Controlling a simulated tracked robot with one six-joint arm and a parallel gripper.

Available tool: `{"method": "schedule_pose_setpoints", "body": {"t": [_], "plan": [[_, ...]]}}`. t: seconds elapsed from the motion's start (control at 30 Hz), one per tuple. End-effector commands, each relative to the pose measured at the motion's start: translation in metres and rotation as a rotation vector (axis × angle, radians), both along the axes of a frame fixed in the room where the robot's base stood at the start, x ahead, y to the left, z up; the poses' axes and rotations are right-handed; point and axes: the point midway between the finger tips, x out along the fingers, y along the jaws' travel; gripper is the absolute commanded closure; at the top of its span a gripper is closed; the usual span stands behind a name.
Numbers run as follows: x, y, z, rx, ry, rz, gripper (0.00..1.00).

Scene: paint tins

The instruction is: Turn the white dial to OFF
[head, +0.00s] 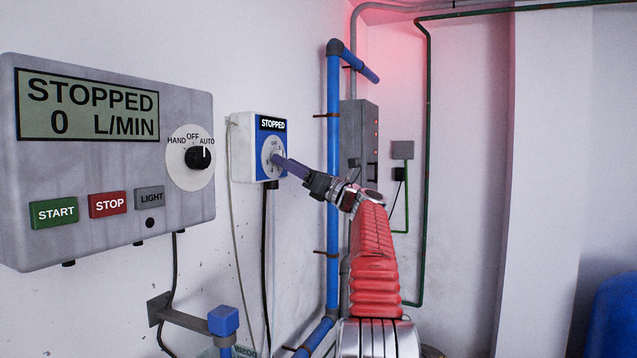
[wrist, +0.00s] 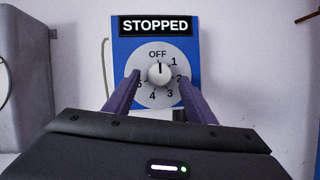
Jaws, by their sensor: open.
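The white dial (wrist: 159,75) sits on a round grey scale plate marked OFF and 1 to 5, on a blue panel headed STOPPED. Its dark mark points up at OFF. In the head view the same small white-and-blue box (head: 242,150) hangs on the wall, and its knob is mostly hidden by my fingers. My gripper (wrist: 160,80) is open, with one purple finger on each side of the dial and a visible gap to it on both sides. In the head view my gripper (head: 280,162) reaches the dial plate from the right.
A larger grey control box (head: 105,100) at the left shows STOPPED 0 L/MIN, with a black HAND/OFF/AUTO knob (head: 198,158) and START, STOP and LIGHT buttons. A blue pipe (head: 333,190) and a grey cabinet (head: 362,130) stand just beyond my arm.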

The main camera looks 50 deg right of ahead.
Motion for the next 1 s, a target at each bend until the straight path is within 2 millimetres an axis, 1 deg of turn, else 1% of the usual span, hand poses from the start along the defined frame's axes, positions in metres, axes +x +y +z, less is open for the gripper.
{"method": "schedule_pose_setpoints", "body": {"t": [0.47,0.9,1.0], "plan": [[-0.044,-0.007,-0.019,0.001,-0.001,-0.002,0.5],[-0.103,-0.017,-0.045,0.001,-0.001,-0.003,0.5],[-0.111,-0.018,-0.05,0.001,0.0,-0.002,0.5]]}}
